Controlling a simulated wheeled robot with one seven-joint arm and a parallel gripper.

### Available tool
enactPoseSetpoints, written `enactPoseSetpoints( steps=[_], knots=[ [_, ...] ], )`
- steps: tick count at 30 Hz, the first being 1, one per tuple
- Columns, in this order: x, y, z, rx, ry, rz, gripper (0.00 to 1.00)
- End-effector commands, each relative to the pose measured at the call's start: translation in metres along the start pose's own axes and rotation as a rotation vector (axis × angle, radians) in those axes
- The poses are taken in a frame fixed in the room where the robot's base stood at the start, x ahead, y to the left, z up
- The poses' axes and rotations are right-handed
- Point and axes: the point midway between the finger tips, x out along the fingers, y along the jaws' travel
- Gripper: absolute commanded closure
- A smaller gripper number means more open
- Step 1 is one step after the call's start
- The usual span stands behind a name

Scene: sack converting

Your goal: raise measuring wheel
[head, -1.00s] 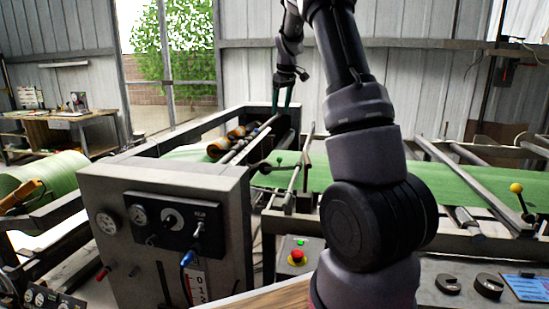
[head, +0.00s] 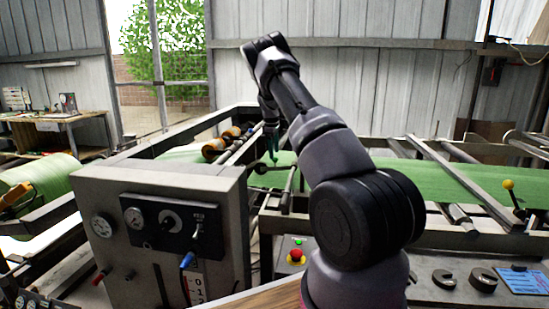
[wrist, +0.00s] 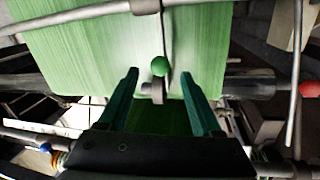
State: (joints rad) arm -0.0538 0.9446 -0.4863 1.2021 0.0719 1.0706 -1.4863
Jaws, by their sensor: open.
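My gripper (head: 272,152) points down over the green web behind the grey control cabinet. In the wrist view its two teal fingers (wrist: 160,74) are apart and empty. A green ball knob (wrist: 159,66) shows between the fingertips, on a short grey part; I cannot tell its height relative to the tips. In the head view a small dark wheel (head: 260,168) on a thin arm sits at the web, just below and left of the fingers. I cannot tell whether the fingers touch anything there.
The grey control cabinet (head: 160,235) stands in front, left. Rails and rollers cross the green web (head: 440,180). A yellow knob (head: 509,184) is at the right. The wrist view shows a red knob (wrist: 309,90) and a blue knob (wrist: 45,148).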

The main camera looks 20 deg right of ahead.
Motion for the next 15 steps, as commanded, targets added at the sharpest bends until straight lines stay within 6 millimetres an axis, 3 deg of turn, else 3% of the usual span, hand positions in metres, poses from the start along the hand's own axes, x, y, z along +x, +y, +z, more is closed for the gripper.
enactPoseSetpoints(
  steps=[6, 15],
  knots=[
    [0.027, 0.000, 0.000, 0.001, 0.000, 0.000, 0.34],
    [0.033, 0.000, 0.000, 0.001, 0.001, 0.001, 0.34]
  ],
)
